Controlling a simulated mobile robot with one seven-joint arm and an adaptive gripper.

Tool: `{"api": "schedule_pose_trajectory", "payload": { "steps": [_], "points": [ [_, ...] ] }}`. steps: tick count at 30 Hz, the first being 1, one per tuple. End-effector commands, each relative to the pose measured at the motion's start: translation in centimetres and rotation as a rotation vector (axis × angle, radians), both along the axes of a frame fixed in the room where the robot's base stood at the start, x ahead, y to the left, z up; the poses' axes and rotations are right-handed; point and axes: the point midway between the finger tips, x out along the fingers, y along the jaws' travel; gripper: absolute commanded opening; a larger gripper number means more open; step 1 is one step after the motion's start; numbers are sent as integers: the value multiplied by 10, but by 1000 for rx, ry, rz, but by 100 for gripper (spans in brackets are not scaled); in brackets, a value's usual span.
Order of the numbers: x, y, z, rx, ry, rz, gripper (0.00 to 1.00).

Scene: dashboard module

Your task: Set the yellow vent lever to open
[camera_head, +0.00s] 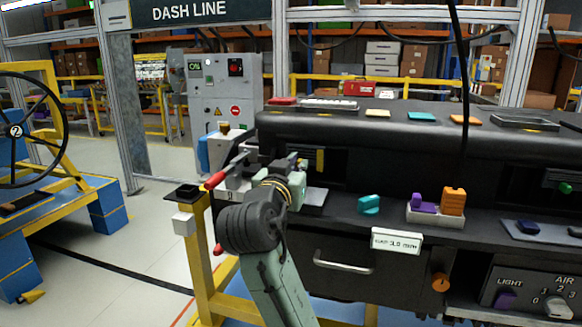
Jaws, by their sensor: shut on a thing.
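The yellow vent lever (320,158) is a small upright yellow bar in the dark vent opening at the left end of the black dashboard (400,135). My gripper (302,164) reaches into this opening from the front left, right at the lever. It is shut on the lever as far as I can tell. The fingertips are small and partly hidden by my wrist, so the exact contact does not show. The lever's setting marks cannot be read.
A red-handled clamp (214,181) stands close left of my wrist. A teal knob (369,204) and a white tray (436,217) with purple and orange parts sit on the lower ledge. A drawer handle (343,264) is below. A dark cable (465,70) hangs at right.

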Motion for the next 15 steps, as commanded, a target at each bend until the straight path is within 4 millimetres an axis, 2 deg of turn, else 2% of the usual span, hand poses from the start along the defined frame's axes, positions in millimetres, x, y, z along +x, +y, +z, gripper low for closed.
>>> {"api": "schedule_pose_trajectory", "payload": {
  "steps": [1, 2, 9, 11, 15],
  "points": [
    [0, 0, 0, -1, -1, 0, 0],
    [0, 0, 0, -1, -1, 0, 10],
    [0, 1, 0, -1, 0, 1, 26],
    [0, 1, 0, -1, 0, 1, 30],
    [0, 1, 0, 0, 0, 1, 30]
  ]
}}
